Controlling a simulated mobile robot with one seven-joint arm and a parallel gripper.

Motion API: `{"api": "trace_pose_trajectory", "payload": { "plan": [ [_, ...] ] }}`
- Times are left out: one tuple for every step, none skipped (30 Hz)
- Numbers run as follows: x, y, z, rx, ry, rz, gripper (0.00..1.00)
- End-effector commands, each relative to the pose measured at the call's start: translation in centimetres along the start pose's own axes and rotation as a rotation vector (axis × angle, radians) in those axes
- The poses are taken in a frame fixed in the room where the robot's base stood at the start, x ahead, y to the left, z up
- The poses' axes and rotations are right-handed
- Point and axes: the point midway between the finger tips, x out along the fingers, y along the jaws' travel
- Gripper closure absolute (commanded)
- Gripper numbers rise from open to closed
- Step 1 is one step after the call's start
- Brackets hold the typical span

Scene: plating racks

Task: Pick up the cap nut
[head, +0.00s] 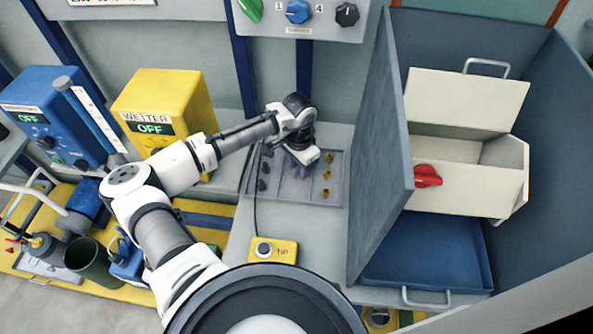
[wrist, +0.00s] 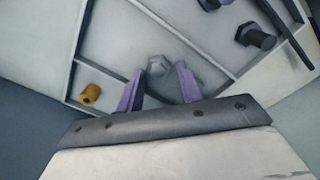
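A small pale grey hex-shaped piece, which looks like the cap nut (wrist: 158,65), lies in the middle compartment of the grey parts tray (head: 335,199). In the wrist view my gripper (wrist: 159,69) has its two purple fingers apart, with the nut showing between their tips and a gap on both sides. I cannot tell how far above the tray floor the fingertips are. In the head view my gripper is over the middle of the tray, and my wrist hides the nut there.
Brass pieces (head: 327,175) sit in the tray's right compartment and dark bolts (head: 262,185) in its left one. Thin dividers separate the compartments. A tall grey-blue cabinet panel (head: 382,160) stands close right of the tray. A yellow button box (head: 275,250) is in front.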

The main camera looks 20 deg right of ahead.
Motion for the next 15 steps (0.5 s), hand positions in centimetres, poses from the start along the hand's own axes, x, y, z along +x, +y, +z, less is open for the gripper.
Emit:
{"api": "trace_pose_trajectory", "payload": {
  "plan": [
    [-0.02, 0.01, 0.0, 0.0, 0.0, 0.0, 0.71],
    [-0.02, 0.01, 0.0, 0.0, 0.0, 0.0, 0.74],
    [-0.03, 0.01, 0.0, 0.0, 0.0, 0.0, 0.8],
    [-0.03, 0.01, 0.0, 0.0, 0.0, 0.0, 0.84],
    [-0.03, 0.01, 0.0, 0.0, 0.0, 0.0, 0.88],
    [-0.04, 0.01, 0.0, 0.0, 0.0, 0.0, 0.93],
    [-0.04, 0.01, 0.0, 0.0, 0.0, 0.0, 0.97],
    [-0.04, 0.0, 0.0, 0.0, 0.0, 0.0, 1.0],
    [-0.06, 0.0, 0.0, 0.0, 0.0, 0.0, 1.0],
    [-0.06, 0.0, 0.0, 0.0, 0.0, 0.0, 1.0],
    [-0.06, 0.0, 0.0, 0.0, 0.0, 0.0, 1.0],
    [-0.06, 0.0, 0.0, 0.0, 0.0, 0.0, 1.0],
    [-0.07, 0.0, 0.0, 0.0, 0.0, 0.0, 1.0],
    [-0.09, 0.0, -0.01, 0.0, 0.0, 0.0, 1.0],
    [-0.19, -0.01, -0.01, 0.0, 0.0, 0.0, 1.0]
  ]
}}
